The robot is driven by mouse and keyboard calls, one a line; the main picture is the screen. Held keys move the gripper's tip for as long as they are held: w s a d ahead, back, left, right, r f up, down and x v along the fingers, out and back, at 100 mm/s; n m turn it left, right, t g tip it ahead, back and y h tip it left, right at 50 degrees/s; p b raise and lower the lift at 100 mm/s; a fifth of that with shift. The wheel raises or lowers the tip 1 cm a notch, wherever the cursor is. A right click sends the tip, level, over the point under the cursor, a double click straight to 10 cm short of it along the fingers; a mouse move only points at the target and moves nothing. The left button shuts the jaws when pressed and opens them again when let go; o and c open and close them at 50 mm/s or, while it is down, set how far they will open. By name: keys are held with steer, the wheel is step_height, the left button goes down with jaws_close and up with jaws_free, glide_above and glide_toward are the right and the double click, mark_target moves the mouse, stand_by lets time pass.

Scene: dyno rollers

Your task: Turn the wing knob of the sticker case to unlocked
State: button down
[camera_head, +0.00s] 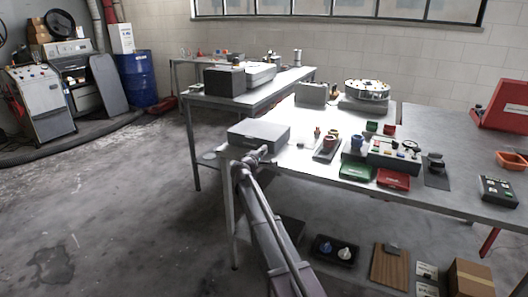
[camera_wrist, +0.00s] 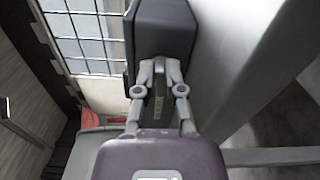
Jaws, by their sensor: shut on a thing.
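The case, a flat grey box (camera_head: 258,134), sits at the near left corner of the table. I cannot read any sticker on it. My gripper (camera_head: 262,151) is at the front side of this box. In the wrist view the case (camera_wrist: 165,30) is a dark block ahead of the fingers. My gripper (camera_wrist: 159,88) is shut on a narrow dark grey piece, the wing knob (camera_wrist: 158,84), between its two fingertips. Most of the knob is hidden by the fingers. I cannot tell which way it is turned.
A lower shelf holds a black tray (camera_head: 322,249). Open floor (camera_head: 130,200) lies left.

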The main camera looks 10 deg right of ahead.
steer(key=shift+d+m, duration=0.15)
steer(key=shift+m, duration=0.65)
steer(key=c, duration=0.7)
jaws_free()
steer(key=shift+c, duration=0.2)
steer(key=shift+s, duration=0.1)
steer(key=v, duration=0.8)
